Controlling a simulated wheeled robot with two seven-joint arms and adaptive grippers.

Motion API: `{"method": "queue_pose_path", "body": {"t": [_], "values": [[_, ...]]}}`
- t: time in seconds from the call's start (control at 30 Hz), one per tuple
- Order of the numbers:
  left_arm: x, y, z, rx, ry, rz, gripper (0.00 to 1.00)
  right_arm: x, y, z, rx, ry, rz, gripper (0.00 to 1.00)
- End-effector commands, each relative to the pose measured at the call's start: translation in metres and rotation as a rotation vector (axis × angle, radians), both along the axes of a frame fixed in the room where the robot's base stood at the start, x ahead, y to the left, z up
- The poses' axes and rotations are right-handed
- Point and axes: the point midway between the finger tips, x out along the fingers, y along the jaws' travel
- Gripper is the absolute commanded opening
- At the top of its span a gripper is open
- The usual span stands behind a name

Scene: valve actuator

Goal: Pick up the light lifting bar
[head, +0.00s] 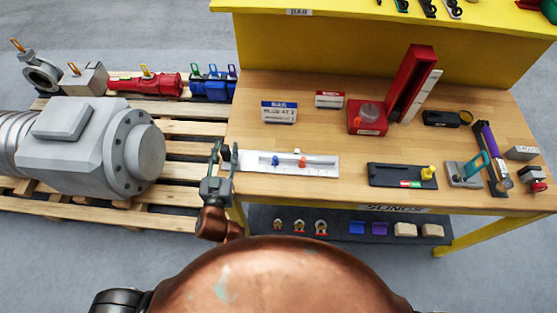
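A light grey bar (318,160) lies lengthwise on a white marked board (262,169) at the left front of the wooden table. A blue piece and a red piece sit along it, and I take it for the light lifting bar, though no label confirms this. My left gripper (225,152) is at the table's left edge, just left of the board's left end. Its two fingers stand apart with nothing seen between them. Whether a finger touches the board's end I cannot tell. My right gripper is not in view.
A red stand with a tall upright (410,85) and small signs stand behind the board. A dark tray (390,176) and several tools lie to the right. A pallet with a large grey actuator (90,148) is left of the table. A lower shelf (340,238) holds small parts.

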Motion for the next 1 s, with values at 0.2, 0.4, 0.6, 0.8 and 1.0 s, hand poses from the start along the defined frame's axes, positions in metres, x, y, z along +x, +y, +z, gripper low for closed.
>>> {"method": "queue_pose_path", "body": {"t": [0.2, 0.4, 0.6, 0.8, 1.0], "values": [[-0.0002, -0.0001, 0.0001, 0.0, 0.0, 0.0, 0.18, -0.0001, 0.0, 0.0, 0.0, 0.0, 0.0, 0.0], [-0.0002, -0.0002, 0.0001, 0.0, 0.0, 0.0, 0.04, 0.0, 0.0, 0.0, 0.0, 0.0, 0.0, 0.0], [-0.0002, -0.0002, 0.0001, 0.0, 0.0, 0.0, 0.0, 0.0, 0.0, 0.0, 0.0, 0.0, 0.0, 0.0], [-0.0003, -0.0002, 0.0001, 0.0, 0.0, 0.0, 0.0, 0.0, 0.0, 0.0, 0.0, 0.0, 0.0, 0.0], [-0.0001, -0.0007, 0.0025, -0.005, -0.005, -0.002, 0.0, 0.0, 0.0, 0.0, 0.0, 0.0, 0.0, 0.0]]}}
